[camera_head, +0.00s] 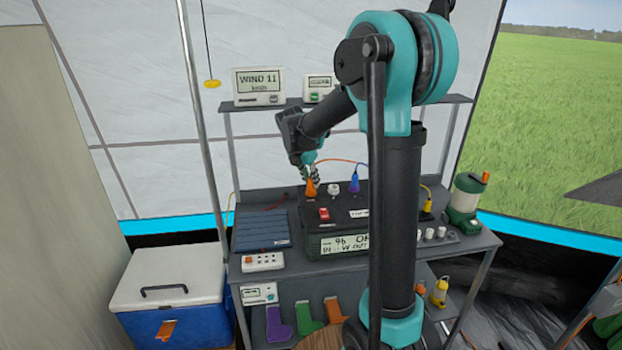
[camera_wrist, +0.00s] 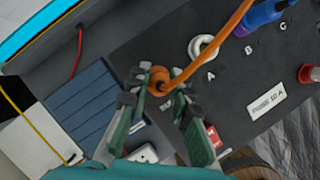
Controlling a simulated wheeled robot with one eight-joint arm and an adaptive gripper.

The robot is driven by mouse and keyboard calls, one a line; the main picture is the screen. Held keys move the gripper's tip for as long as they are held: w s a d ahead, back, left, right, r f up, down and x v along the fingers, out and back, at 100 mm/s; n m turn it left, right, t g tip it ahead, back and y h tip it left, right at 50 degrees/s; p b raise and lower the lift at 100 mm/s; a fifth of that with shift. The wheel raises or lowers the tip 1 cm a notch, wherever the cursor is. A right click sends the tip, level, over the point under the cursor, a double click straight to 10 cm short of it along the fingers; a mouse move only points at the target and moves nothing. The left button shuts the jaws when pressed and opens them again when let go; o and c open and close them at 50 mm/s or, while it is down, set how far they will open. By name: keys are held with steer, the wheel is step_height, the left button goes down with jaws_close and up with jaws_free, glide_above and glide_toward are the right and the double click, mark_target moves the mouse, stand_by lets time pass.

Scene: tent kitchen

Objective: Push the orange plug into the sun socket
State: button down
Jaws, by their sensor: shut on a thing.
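The orange plug (camera_head: 310,189) stands at the back left of the black power box (camera_head: 312,228), its orange cable arching right. In the wrist view the plug (camera_wrist: 158,76) sits between the fingertips of my gripper (camera_wrist: 160,90), which is shut on it. My gripper (camera_head: 311,172) is above the box's top in the head view. The sun socket cannot be made out; a small white label beside the plug is partly covered by a finger. I cannot tell whether the plug is above a socket or in it.
A white round piece (camera_wrist: 203,47) by letter A and a blue plug (camera_wrist: 258,14) are to the right. A red switch (camera_head: 323,213) is in front. The blue panel (camera_head: 262,230) lies left; a yellow plug (camera_head: 427,205) and lantern (camera_head: 466,205) are right.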

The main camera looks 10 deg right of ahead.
steer(key=c, duration=1.3)
jaws_free()
